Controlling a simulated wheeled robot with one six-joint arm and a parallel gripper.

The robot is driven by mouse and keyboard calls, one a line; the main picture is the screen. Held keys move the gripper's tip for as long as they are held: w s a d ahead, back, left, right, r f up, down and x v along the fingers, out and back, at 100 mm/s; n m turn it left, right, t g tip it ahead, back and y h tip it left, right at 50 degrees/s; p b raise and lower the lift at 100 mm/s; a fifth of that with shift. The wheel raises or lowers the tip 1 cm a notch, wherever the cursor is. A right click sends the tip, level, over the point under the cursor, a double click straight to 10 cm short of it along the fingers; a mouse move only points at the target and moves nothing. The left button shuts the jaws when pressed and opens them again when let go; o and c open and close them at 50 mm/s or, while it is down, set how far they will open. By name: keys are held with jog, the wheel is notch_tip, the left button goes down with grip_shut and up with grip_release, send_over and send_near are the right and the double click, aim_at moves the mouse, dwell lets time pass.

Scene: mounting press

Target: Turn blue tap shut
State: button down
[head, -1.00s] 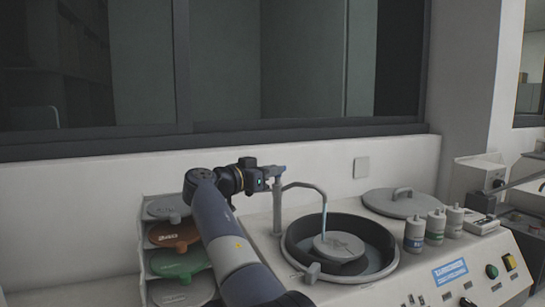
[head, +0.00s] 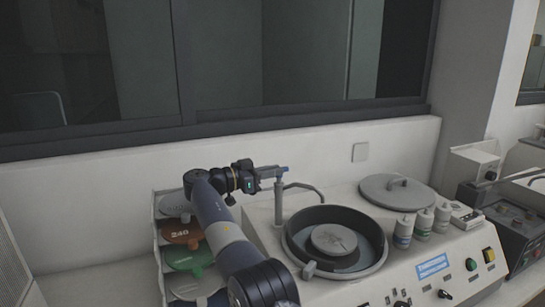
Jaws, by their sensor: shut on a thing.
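My gripper (head: 272,172) is at the top of the grey tap post (head: 278,205). It is shut on the blue tap (head: 284,170), of which only a small blue bit shows past the fingertips. The thin curved spout (head: 305,187) leaves the post below the gripper and reaches over the back rim of the round dark basin (head: 289,243). No water stream shows below the spout. A grey disc (head: 334,240) lies in the basin.
A rack of coloured discs (head: 182,232) stands left of my arm. The wall and window ledge (head: 250,140) are close behind.

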jog(key=shift+w+a+f+g+h+p, duration=0.15)
jog(key=shift+g+p, duration=0.15)
jog(key=shift+p, duration=0.6)
jog(key=shift+s+g+h+p, duration=0.15)
jog(key=shift+g+p, duration=0.15)
jog(key=shift+p, duration=0.55)
jog(key=shift+f+m+p, duration=0.3)
jog(key=shift+m+p, duration=0.1)
jog(key=shift+p, duration=0.1)
jog(key=c, duration=1.6)
grip_release()
jog(key=shift+o, duration=0.5)
jog(key=shift+s+r, duration=0.1)
jog(key=shift+w, duration=0.2)
jog(key=shift+r, duration=0.15)
jog(key=shift+b, duration=0.45)
